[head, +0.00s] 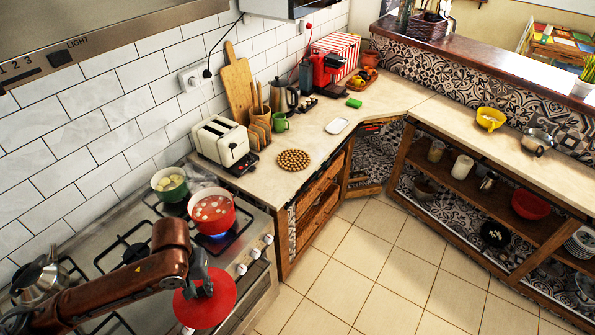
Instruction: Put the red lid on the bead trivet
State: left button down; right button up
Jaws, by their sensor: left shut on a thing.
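The red lid (218,309) is a round red disc at the bottom of the head view, over the front edge of the stove. My left gripper (205,287) is shut on the red lid and holds it tilted; the fingertips partly overlap it. The bead trivet (293,160) is a round brown beaded mat lying flat on the counter, right of the stove and beyond the lid. Nothing lies on the trivet. The lid is well apart from it. My right gripper is not in view.
A red pot (213,212) with food stands uncovered on a lit burner, a green pot (170,186) behind it. A white toaster (222,142) stands left of the trivet. The counter around the trivet's front is clear.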

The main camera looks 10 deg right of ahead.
aim_at(294, 158)
jog(key=z, duration=0.6)
jog(key=i, duration=0.6)
jog(key=z, duration=0.8)
jog(key=i, duration=1.15)
jog(key=u, duration=0.6)
jog(key=i, duration=0.9)
jog(key=u, duration=0.75)
